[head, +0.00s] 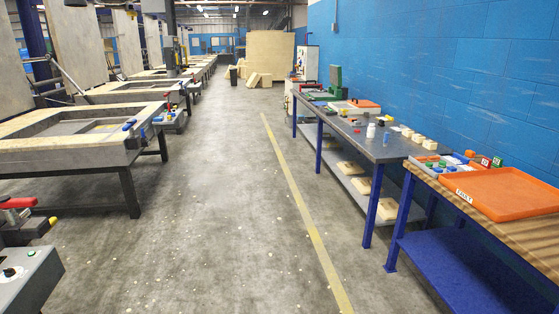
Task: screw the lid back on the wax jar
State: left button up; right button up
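A small white jar (371,130) stands on the grey metal bench (340,126) along the right wall, some way ahead of me. It may be the wax jar; at this size I cannot tell whether it has a lid on. A small blue item (386,139) is to its right, and a small dark item lies to its left. I cannot make out which of these, if any, is the lid. Neither of my grippers is in view.
A wooden-topped bench with an orange tray (500,192) stands at the near right. Mould tables (70,137) line the left side. A grey control box (28,280) is at the lower left. The concrete aisle (215,190) with a yellow line is clear.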

aim_at(372, 129)
jog(key=i+l+z, duration=0.1)
jog(key=i+z, duration=0.2)
jog(key=i, duration=0.35)
jog(key=i+z, duration=0.3)
jog(key=i, duration=0.35)
jog(key=i+j+z, duration=0.3)
jog(key=i, duration=0.35)
jog(key=i+l, duration=0.1)
jog(key=i, duration=0.6)
jog(key=i+l, duration=0.1)
jog(key=i, duration=0.65)
